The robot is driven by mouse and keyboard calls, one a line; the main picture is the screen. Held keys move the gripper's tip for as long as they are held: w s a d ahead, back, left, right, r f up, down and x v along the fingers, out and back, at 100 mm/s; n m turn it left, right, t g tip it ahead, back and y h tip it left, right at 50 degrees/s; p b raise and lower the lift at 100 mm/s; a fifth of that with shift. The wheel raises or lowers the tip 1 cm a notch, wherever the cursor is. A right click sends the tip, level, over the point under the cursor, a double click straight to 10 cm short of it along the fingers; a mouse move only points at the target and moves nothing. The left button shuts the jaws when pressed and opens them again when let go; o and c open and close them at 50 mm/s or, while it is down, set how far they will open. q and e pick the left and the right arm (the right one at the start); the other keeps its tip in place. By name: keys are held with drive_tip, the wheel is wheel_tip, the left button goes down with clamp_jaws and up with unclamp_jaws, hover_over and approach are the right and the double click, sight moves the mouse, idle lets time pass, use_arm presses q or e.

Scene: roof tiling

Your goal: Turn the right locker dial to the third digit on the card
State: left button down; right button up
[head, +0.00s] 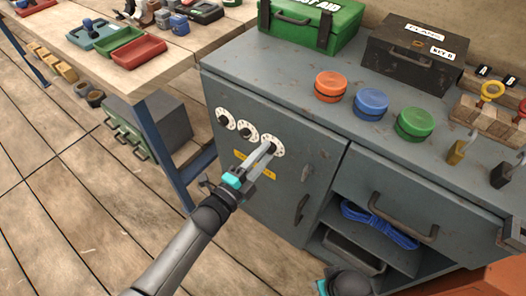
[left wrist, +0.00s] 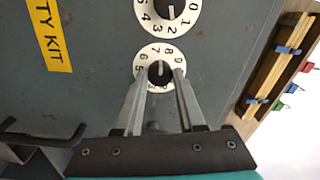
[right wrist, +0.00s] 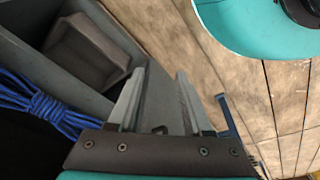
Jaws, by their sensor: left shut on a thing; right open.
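The right locker dial (head: 273,144) is a white numbered disc with a dark knob, the lowest of three dials on the grey locker door. My left gripper (head: 266,151) is shut on it. In the left wrist view the fingers sit on either side of the right dial (left wrist: 159,56); digits 5 to 9 show around its rim and the lower part is hidden. The middle dial (head: 247,133) and left dial (head: 226,119) are free. I cannot make out a card with digits. My right gripper (right wrist: 157,88) is open and empty, low beside the cabinet's open shelf.
A yellow label (head: 254,165) and a door handle (head: 301,209) lie near the dials. Blue rope (head: 380,223) lies on the open shelf. Orange (head: 331,86), blue (head: 371,103) and green (head: 415,123) round pieces stand on the cabinet top. A workbench (head: 120,75) stands left.

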use_arm(q)
drive_tip(key=n+p, duration=0.3)
drive_tip(key=n, duration=0.7)
use_arm(e)
drive_tip(key=s+d+f, duration=0.3)
drive_tip(key=f, duration=0.2)
use_arm(q)
drive_tip(key=shift+n+y, duration=0.3)
use_arm(e)
drive_tip(key=shift+s+f, duration=0.15)
use_arm(q)
drive_tip(key=c, duration=0.5)
unclamp_jaws()
drive_tip(key=shift+s, duration=0.2)
drive_tip(key=p+v, duration=0.3)
drive_tip(key=v, duration=1.2)
drive_tip(key=shift+f, duration=0.15)
use_arm(e)
drive_tip(key=s+d+f, duration=0.2)
drive_tip(key=s+d, duration=0.2)
drive_tip(key=s, duration=0.2)
drive_tip(key=shift+s+d+h, duration=0.15)
drive_tip(key=shift+d+h, duration=0.15)
drive_tip(key=shift+h, duration=0.1)
